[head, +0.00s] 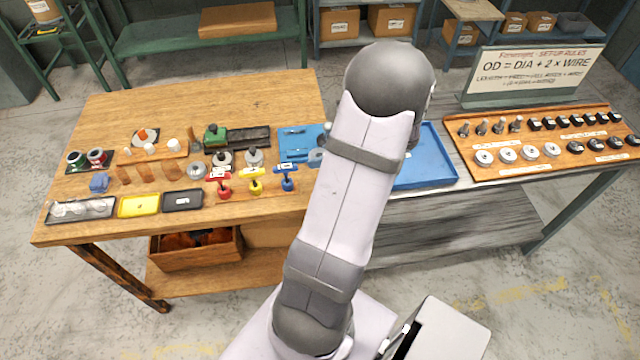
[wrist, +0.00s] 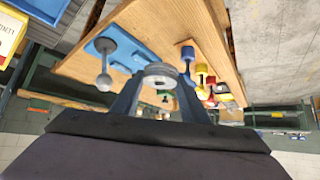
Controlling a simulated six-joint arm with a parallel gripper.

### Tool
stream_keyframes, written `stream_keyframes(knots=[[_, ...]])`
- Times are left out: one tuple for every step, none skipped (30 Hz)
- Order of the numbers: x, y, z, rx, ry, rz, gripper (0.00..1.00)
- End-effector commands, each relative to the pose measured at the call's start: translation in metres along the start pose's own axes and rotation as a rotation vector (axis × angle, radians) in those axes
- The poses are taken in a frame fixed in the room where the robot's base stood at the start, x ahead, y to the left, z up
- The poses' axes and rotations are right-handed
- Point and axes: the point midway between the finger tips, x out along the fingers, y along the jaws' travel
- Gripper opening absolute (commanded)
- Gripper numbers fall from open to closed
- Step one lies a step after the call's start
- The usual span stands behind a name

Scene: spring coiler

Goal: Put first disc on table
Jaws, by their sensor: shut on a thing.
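My gripper (wrist: 160,86) is shut on a round grey disc (wrist: 160,71) with a hole in its middle. In the wrist view the disc sits between the two dark fingers, above the wooden table (wrist: 215,50). In the head view my arm hides most of the gripper; a grey round part (head: 316,157), which looks like the held disc, shows at the arm's left edge by the blue plate (head: 292,150). Several similar silver discs (head: 530,152) lie in a row on the wooden rack at the right. I cannot tell the disc's exact height.
A blue tray (head: 432,172) lies right of my arm, partly hidden. Red, yellow and blue handled tools (head: 254,183) stand left of the gripper, with two spools (head: 222,160) behind. The rack (head: 590,158) and a sign (head: 535,75) are at right. The table's back left is clear.

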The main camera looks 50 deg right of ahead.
Motion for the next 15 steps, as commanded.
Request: stream_keyframes(knots=[[0.000, 0.000, -0.001, 0.005, 0.001, 0.006, 0.06], [0.000, 0.000, -0.001, 0.007, 0.001, 0.008, 0.06], [0.000, 0.000, -0.001, 0.008, 0.001, 0.010, 0.06], [0.000, 0.000, 0.000, 0.010, 0.001, 0.011, 0.06], [0.001, 0.000, 0.001, 0.010, 0.001, 0.011, 0.06], [0.003, 0.001, 0.003, 0.012, 0.001, 0.011, 0.06], [0.005, 0.001, 0.005, 0.012, 0.001, 0.010, 0.06], [0.008, 0.000, 0.007, 0.013, 0.001, 0.009, 0.06], [0.012, 0.000, 0.011, 0.013, 0.000, 0.009, 0.06], [0.015, 0.000, 0.015, 0.014, 0.000, 0.009, 0.06], [0.018, 0.000, 0.018, 0.015, 0.000, 0.008, 0.06], [0.022, 0.000, 0.022, 0.014, 0.000, 0.008, 0.06], [0.026, 0.000, 0.025, 0.015, 0.001, 0.008, 0.06], [0.029, 0.000, 0.028, 0.014, 0.001, 0.009, 0.06], [0.032, 0.000, 0.032, 0.014, 0.000, 0.009, 0.06]])
